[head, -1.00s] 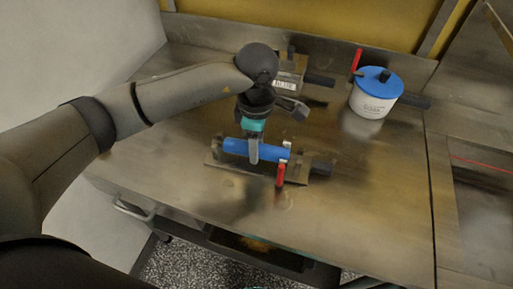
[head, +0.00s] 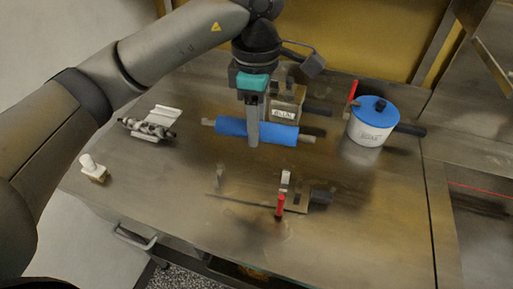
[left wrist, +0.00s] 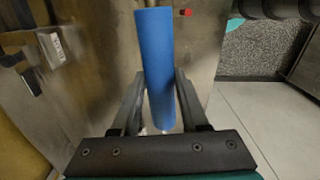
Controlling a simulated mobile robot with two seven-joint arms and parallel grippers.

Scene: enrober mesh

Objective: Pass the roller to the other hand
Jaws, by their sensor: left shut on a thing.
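The blue roller (head: 270,132) has pale ends and hangs level above the steel table in the head view. My left gripper (head: 253,140) comes from above and is shut around the roller's middle. In the left wrist view the roller (left wrist: 156,60) stands between the two fingers of the left gripper (left wrist: 158,100). A low metal stand (head: 250,198) with a red lever (head: 280,206) lies below and in front of the roller and is empty. My right gripper is in neither view.
A white pot with a blue lid (head: 371,122) stands at the right. A labelled metal block (head: 286,103) is behind the roller. A metal fixture (head: 150,124) and a small white-topped piece (head: 92,168) lie at the left. The front middle of the table is fairly clear.

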